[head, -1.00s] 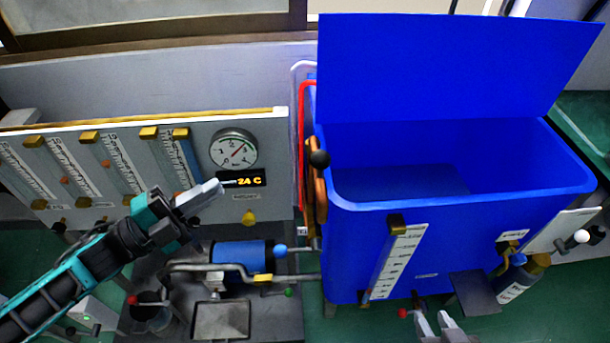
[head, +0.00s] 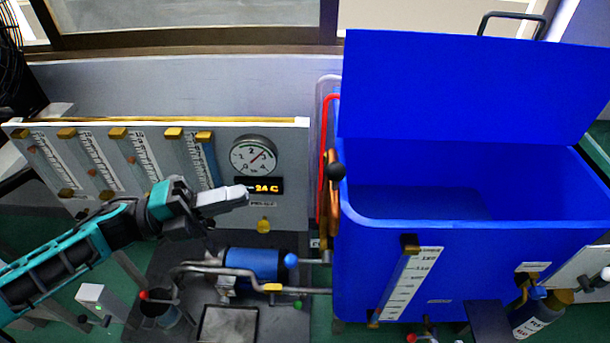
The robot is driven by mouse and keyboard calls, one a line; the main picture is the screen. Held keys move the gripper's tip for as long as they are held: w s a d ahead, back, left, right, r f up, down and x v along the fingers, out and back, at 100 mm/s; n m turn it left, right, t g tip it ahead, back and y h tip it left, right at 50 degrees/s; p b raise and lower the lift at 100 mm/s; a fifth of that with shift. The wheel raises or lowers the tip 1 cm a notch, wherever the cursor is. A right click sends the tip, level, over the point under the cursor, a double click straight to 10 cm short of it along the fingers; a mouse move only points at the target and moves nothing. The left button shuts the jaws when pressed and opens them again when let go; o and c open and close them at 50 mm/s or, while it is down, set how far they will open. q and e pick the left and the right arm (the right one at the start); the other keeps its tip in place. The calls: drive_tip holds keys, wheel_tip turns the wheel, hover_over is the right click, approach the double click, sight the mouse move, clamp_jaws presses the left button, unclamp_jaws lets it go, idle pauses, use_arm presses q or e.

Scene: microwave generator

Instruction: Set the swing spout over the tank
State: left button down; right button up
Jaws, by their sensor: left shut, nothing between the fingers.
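The large blue tank (head: 480,265) stands at right with its lid (head: 470,90) raised and its top open. At its left rim is a copper-coloured pipe (head: 331,205) with a black knob (head: 336,171), which looks like the swing spout. It runs along the outside of the tank's left wall, seen nearly end-on, and its outlet is hard to make out. My left gripper (head: 243,194) is shut and empty, pointing right in front of the gauge panel, left of the spout and apart from it. My right gripper is out of view.
The gauge panel (head: 285,215) with several flow tubes and a round dial (head: 253,155) stands behind my left gripper. A blue pump (head: 255,263) with pipes sits below. A red pipe (head: 324,150) rises beside the spout. A level scale (head: 410,285) is on the tank's front.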

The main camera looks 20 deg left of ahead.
sight(334, 175)
use_arm(q)
drive_tip(key=p+x, duration=0.1)
drive_tip(key=x, duration=1.1)
drive_tip(key=shift+p, duration=0.35)
drive_tip(key=shift+a, duration=0.1)
